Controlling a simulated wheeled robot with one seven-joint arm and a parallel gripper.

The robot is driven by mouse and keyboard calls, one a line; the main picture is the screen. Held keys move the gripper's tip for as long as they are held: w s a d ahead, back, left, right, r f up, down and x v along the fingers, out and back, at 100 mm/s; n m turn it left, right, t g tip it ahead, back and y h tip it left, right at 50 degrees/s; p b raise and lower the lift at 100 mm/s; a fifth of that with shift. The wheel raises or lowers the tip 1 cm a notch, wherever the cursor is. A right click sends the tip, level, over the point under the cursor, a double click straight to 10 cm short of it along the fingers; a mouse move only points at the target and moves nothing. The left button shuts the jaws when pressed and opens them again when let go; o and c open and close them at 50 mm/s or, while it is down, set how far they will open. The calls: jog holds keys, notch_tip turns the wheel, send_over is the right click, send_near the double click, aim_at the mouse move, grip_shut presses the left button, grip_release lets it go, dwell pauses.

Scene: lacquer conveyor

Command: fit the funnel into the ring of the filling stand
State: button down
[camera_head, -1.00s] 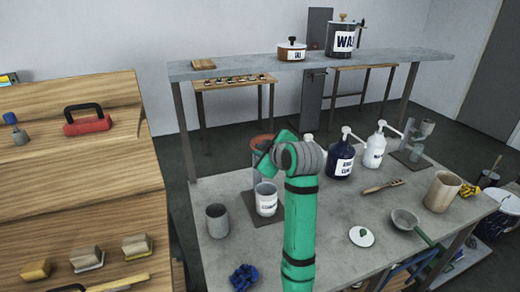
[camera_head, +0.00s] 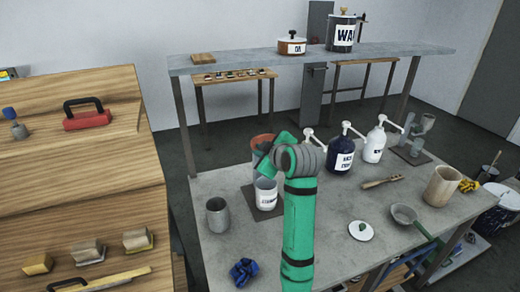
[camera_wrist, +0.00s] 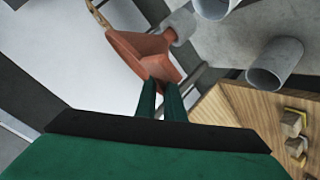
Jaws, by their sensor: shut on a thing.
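An orange-brown funnel (camera_wrist: 148,52) is held between the tips of my gripper (camera_wrist: 160,88), which is shut on it. In the wrist view its narrow end meets or overlaps a grey round part (camera_wrist: 181,25); I cannot tell whether it is inside it. In the head view the funnel's rim (camera_head: 262,138) shows just behind my arm, above a dark base plate (camera_head: 258,213) bearing a labelled white cup (camera_head: 265,197). My arm hides much of this spot, and I cannot make out a ring there. Another stand (camera_head: 407,152) with a grey cup-shaped top is at the back right.
A grey metal cup (camera_head: 217,215) stands left of the plate. Pump bottles (camera_head: 339,160) stand to the right. A lid (camera_head: 361,230), a ladle (camera_head: 404,214), a brush (camera_head: 381,182) and a beige pot (camera_head: 441,186) lie further right. A wooden bench (camera_head: 90,190) borders the left.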

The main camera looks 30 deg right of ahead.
jog(key=shift+f, duration=0.9)
jog(key=c, duration=1.8)
grip_release()
jog(key=shift+s, duration=0.1)
jog(key=v, duration=1)
jog(key=shift+s, duration=0.15)
jog(key=shift+a+r, duration=0.15)
jog(key=shift+s, duration=0.1)
